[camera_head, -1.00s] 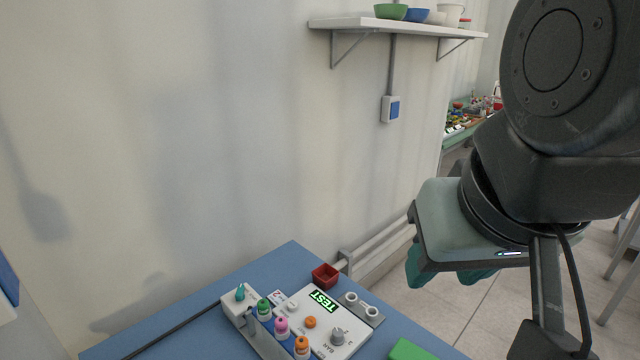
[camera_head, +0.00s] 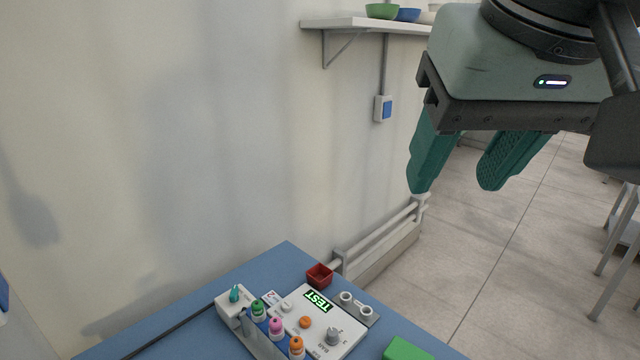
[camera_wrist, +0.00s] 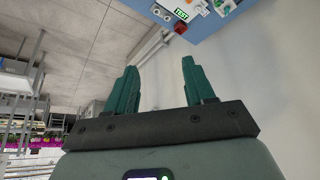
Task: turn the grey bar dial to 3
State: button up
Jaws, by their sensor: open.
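The grey bar dial (camera_head: 333,337) sits on the front right part of a white panel (camera_head: 318,326) on the blue table, below a green display reading TEST (camera_head: 318,301). Its setting is too small to read. My gripper (camera_head: 455,188) is open and empty, high above and to the right of the panel, with its teal fingers apart. In the wrist view my gripper (camera_wrist: 158,75) points past the table, and the panel (camera_wrist: 184,6) shows only in part at the top edge.
A row of colored-cap bottles (camera_head: 276,327) stands left of the panel. A red box (camera_head: 319,276) stands behind it, a green block (camera_head: 406,349) at right. A wall shelf (camera_head: 365,25) holds bowls. The air between gripper and table is clear.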

notch_tip(320, 180, up, 8)
jog(key=n+g, duration=0.6)
jog(key=n, duration=2)
send_over(332, 331)
notch_tip(332, 331, down, 59)
jog(key=shift+r, duration=0.1)
grip_shut()
